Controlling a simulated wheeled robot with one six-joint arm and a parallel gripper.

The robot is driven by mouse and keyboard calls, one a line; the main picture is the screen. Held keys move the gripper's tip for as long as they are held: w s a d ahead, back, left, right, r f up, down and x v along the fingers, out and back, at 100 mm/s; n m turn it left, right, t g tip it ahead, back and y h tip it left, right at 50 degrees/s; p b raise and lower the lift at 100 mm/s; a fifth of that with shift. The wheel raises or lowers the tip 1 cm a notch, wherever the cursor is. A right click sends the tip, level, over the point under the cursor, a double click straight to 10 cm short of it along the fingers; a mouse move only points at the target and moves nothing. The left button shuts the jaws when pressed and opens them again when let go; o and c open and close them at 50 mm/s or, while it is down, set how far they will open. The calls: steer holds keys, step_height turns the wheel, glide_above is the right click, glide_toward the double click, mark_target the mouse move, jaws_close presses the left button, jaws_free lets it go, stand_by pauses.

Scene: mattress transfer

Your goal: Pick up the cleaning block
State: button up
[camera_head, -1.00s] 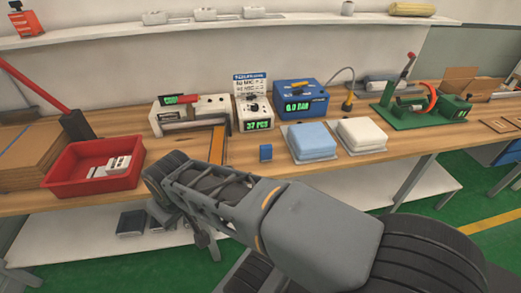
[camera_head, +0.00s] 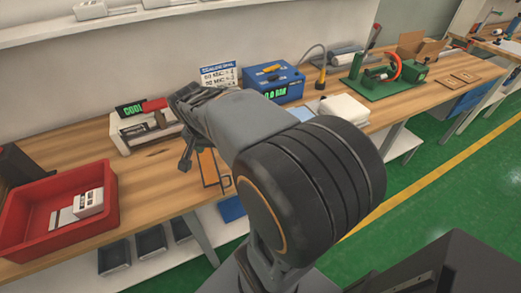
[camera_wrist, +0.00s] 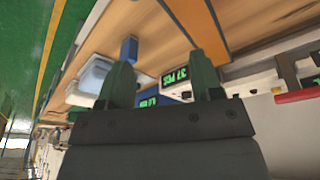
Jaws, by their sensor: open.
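A small blue block (camera_wrist: 129,49), which I take to be the cleaning block, stands on the wooden bench in the wrist view. It shows just past the tip of the left finger, apart from it as far as I can tell. In the head view my arm hides it. My gripper (camera_wrist: 161,62) is open, with nothing between its fingers. In the head view my gripper (camera_head: 185,163) points down over the bench, left of the orange frame.
A red tray (camera_head: 14,228) with white parts stands at the left. The orange frame (camera_head: 208,166), a white device (camera_head: 128,142), a blue box (camera_head: 275,82) and a white pad (camera_head: 344,109) are on the bench (camera_head: 148,195). A green-based press (camera_head: 378,92) stands farther right.

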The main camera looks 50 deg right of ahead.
steer(key=w+d+f+m+g+h, duration=0.2)
steer(key=d+m+g, duration=0.1)
steer(key=d+m, duration=0.9)
steer(key=shift+n, duration=0.3)
steer(key=x, duration=0.3)
steer(key=d+x, duration=0.1)
steer(key=x, duration=0.1)
steer(key=d+x, duration=0.1)
steer(key=x, duration=0.2)
steer(key=shift+s+d, duration=0.1)
steer(key=shift+a+p+x, duration=0.2)
steer(key=shift+p+x, duration=0.35)
steer(key=shift+x, duration=2.6)
steer(key=shift+f, duration=0.1)
steer(key=c, duration=1)
